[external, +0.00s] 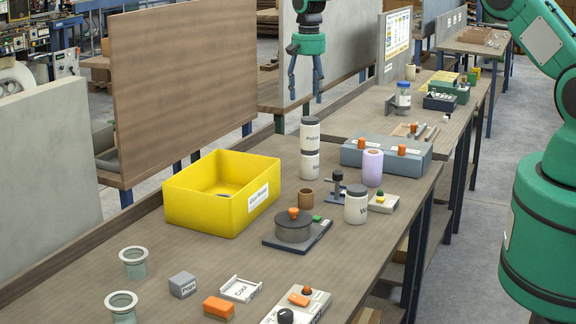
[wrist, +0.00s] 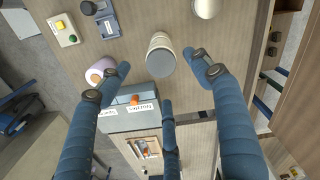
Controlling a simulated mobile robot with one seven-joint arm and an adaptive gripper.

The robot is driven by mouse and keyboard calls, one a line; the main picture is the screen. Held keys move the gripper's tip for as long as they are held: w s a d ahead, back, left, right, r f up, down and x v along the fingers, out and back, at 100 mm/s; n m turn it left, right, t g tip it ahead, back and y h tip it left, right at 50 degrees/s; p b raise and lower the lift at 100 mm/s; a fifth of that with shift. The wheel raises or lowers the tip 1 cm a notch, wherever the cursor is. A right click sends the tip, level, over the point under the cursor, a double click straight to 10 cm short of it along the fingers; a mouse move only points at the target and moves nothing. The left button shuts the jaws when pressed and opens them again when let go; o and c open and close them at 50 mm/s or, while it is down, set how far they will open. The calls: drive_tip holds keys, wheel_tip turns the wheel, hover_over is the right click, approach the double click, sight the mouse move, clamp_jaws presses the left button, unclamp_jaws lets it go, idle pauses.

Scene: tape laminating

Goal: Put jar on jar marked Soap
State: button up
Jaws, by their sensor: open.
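The upper jar (external: 310,133) has a label that I cannot read surely, perhaps "Polish". The lower jar (external: 310,164) has a label starting with S; the rest is too small to tell. In the wrist view the stack (wrist: 160,58) shows from above between the spread fingers (wrist: 160,82).
A yellow bin (external: 205,205) stands left of the stack. A grey box (external: 385,158), a purple cylinder (external: 372,168), a small clamp stand (external: 336,193) and a brown cup (external: 306,199) are close by. A dark round pot (external: 293,229) sits in front.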

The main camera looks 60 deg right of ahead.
drive_tip(key=s+a+r+n+t, duration=0.1)
drive_tip(key=s+a+r+n, duration=0.1)
drive_tip(key=s+a+r, duration=0.6)
drive_tip(key=s+a+r+n+t, duration=0.1)
drive_tip(key=s+a+r+n, duration=0.15)
drive_tip(key=a+r, duration=0.7)
drive_tip(key=s+a+r+n+t, duration=0.1)
drive_tip(key=s+a+r, duration=0.45)
drive_tip(key=r, duration=0.75)
drive_tip(key=s+a+r+n+t, duration=0.15)
drive_tip(key=s+a, duration=0.25)
drive_tip(key=s, duration=0.4)
drive_tip(key=s+a+r+n, duration=0.1)
drive_tip(key=s+a+r, duration=0.25)
drive_tip(key=s, duration=0.45)
drive_tip(key=s+a+r+n, duration=0.15)
drive_tip(key=s+a, duration=0.25)
drive_tip(key=s, duration=0.4)
drive_tip(key=s+a+f+n, duration=0.1)
drive_tip(key=s, duration=0.4)
drive_tip(key=s+a+f+n+t, duration=0.1)
drive_tip(key=s+a+f, duration=0.1)
drive_tip(key=s, duration=0.3)
drive_tip(key=shift+s+a+f, duration=0.25)
drive_tip(key=shift+f, duration=0.05)
wheel_tip(320, 180, down, 17)
drive_tip(key=b, duration=1.6)
drive_tip(key=shift+r+b, duration=0.2)
drive_tip(key=shift+b, duration=0.15)
